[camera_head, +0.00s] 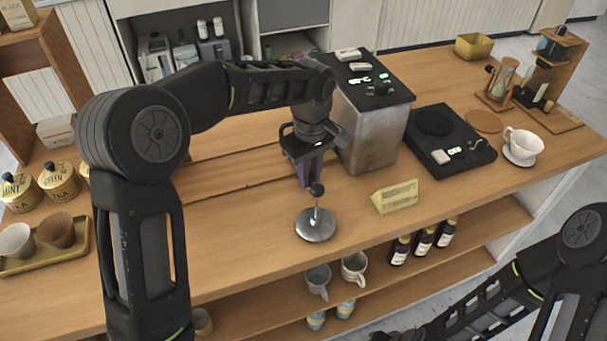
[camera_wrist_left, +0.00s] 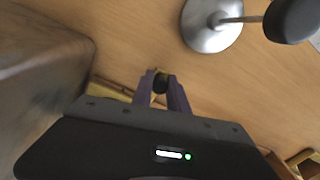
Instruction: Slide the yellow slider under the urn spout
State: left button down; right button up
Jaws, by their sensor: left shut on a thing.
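My left gripper (camera_head: 311,176) points down at the table beside the metal box-shaped body with a black top (camera_head: 368,130), which may be the urn. In the left wrist view its purple fingers (camera_wrist_left: 161,92) are closed around a small dark knob (camera_wrist_left: 161,82) with a little yellow at its edge. This seems to be part of the yellow slider, mostly hidden by the gripper. I cannot make out the spout. My right forearm shows at the lower right of the head view, but its fingers do not.
A round metal base with a rod and dark ball (camera_head: 316,226) stands just in front of the left gripper. A yellow sign (camera_head: 395,197) stands right of it. A black scale (camera_head: 451,141) and white dripper (camera_head: 522,145) are farther right. Table left of the gripper is mostly clear.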

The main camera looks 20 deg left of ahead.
pick_arm(q)
jog(key=shift+w+d+r, duration=0.1)
jog(key=shift+w+d, duration=0.05)
jog(key=shift+d, duration=0.05)
jog(key=c, duration=1.3)
grip_release()
jog(key=shift+d, duration=0.1)
jog(key=shift+r, duration=3.85)
